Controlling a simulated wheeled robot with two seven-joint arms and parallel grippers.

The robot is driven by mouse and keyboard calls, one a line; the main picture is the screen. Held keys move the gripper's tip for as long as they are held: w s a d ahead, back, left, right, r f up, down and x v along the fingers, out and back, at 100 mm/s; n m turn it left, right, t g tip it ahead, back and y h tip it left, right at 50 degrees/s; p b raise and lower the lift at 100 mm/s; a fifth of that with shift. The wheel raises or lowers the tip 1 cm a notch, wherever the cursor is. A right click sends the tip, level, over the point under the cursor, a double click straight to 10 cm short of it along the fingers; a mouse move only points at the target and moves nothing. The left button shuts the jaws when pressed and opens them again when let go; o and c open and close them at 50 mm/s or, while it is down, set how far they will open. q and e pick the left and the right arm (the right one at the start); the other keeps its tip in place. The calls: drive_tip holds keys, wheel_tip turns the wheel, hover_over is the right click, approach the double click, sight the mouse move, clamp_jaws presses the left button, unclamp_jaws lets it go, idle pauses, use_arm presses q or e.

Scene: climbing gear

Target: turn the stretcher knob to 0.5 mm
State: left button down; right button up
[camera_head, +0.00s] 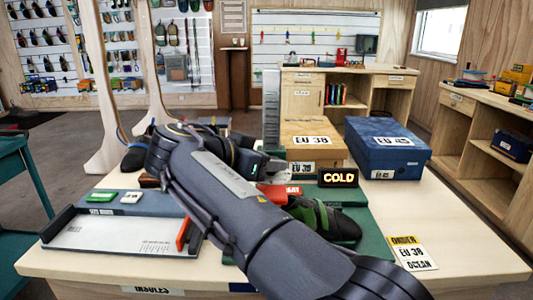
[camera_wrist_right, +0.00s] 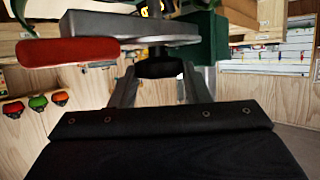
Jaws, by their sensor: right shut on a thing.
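My right gripper (camera_wrist_right: 158,80) shows in the right wrist view with its two fingers on either side of a small black knob (camera_wrist_right: 160,68), and it is shut on it. The knob sits under a grey block (camera_wrist_right: 130,27) on a dark shaft. No scale marking can be read on it. In the head view my right arm comes in from the bottom right and its gripper (camera_head: 268,172) is beside the lit COLD display (camera_head: 338,178). The knob is hidden there. A black and green shoe (camera_head: 325,218) lies on a green mat in front. My left gripper is not in view.
A brown EU 38 box (camera_head: 312,128) and a blue EU 45 box (camera_head: 388,142) stand behind. A metal measuring tray (camera_head: 115,236) is at the left. An order card (camera_head: 412,253) lies at the right. A red bar (camera_wrist_right: 68,52) juts out close to the right gripper.

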drive_tip(key=shift+f, duration=0.15)
drive_tip(key=o, duration=1)
drive_tip(key=shift+c, duration=0.2)
drive_tip(key=shift+s+a+r, duration=0.2)
drive_tip(key=shift+a+r, duration=0.05)
drive_tip(key=p+v, duration=0.2)
drive_tip(key=v, duration=0.5)
